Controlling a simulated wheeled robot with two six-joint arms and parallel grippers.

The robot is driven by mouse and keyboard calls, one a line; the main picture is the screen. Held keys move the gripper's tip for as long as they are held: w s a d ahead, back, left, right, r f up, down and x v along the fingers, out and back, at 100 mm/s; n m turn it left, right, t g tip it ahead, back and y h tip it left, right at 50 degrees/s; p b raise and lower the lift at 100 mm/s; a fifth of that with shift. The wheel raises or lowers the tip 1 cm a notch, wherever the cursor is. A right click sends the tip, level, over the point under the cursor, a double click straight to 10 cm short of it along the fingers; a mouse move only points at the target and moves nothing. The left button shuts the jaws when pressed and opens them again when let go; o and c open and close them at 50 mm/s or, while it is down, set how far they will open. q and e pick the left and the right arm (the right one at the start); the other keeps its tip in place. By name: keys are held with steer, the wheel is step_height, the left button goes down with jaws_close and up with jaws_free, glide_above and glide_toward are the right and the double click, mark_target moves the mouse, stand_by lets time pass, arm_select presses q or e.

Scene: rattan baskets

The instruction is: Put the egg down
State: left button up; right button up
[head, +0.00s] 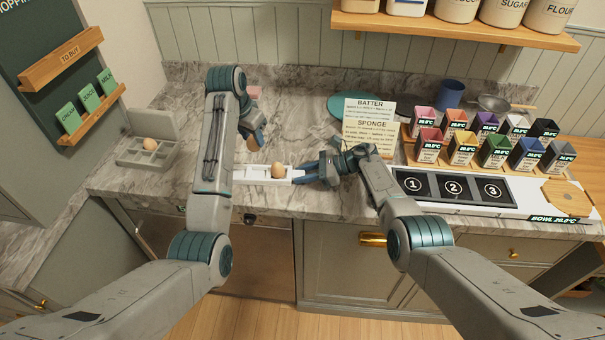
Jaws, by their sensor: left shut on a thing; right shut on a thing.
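A brown egg (278,171) sits in a small white tray (244,174) with compartments near the counter's front edge. My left arm hides the tray's left end. My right gripper (305,174) comes in from the right and is shut at the tray's right end, its blue fingers low beside the egg. My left gripper (258,144) is above and behind the tray, partly hidden by its own arm. It is shut on a small tan thing (256,134), which may be an egg but is too covered to be sure.
Recipe cards (369,122) stand behind my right gripper. Several coloured cartons (462,148) stand at the right, behind a numbered board (510,205). A blue cup (452,94) is at the back. A pink thing (254,92) lies behind my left arm.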

arm_select(q)
steer(key=n, duration=0.4)
steer(key=shift+s+f+t, duration=0.1)
steer(key=shift+f+t, duration=0.15)
steer(key=shift+t, duration=0.15)
steer(key=shift+f+n, duration=0.35)
steer(key=shift+n, duration=0.05)
glide_above(258, 178)
step_height(258, 178, down, 9)
steer(key=shift+a+f, duration=0.1)
steer(key=shift+f, duration=0.1)
steer(key=shift+o, duration=1.4)
steer(key=shift+f, duration=0.15)
steer(key=shift+o, duration=0.8)
